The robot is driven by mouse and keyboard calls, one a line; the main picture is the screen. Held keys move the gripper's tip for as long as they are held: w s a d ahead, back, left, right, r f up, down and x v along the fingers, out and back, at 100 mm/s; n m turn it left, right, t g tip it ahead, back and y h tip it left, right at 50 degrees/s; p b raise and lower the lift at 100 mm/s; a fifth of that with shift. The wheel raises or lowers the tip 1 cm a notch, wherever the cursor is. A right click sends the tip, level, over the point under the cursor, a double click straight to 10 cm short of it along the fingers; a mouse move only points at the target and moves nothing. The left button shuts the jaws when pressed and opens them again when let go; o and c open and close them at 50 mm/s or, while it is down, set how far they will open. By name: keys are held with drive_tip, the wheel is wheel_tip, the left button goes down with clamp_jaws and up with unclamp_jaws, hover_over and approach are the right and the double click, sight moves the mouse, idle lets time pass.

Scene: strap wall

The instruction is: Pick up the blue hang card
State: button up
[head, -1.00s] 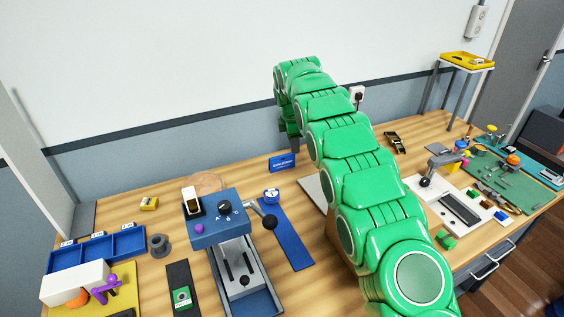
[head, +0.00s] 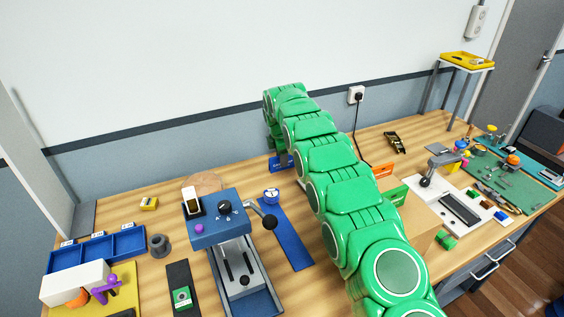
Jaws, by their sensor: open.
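The blue hang card (head: 287,163) is near the back of the wooden bench, left of my arm, in the head view. It is a small blue piece, partly covered by my gripper. My gripper (head: 279,151) points down at it from above, at the end of my green arm. Its jaws are open. The fingertips are small and partly hidden, so I cannot tell whether they touch the card or stand around it.
An orange card (head: 383,170) and a green card (head: 392,193) show right of my arm, by a tan box (head: 422,215). A blue machine (head: 217,232), a blue strip (head: 286,233) and a blue bin (head: 98,250) stand to the left. The wall (head: 200,155) lies close behind.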

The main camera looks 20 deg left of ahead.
drive_tip(key=shift+w+f, duration=0.15)
drive_tip(key=shift+f, duration=0.6)
drive_tip(key=shift+w+f, duration=0.1)
drive_tip(key=shift+f, duration=0.65)
clamp_jaws()
drive_tip(key=shift+d+r, duration=0.1)
drive_tip(key=shift+r, duration=0.05)
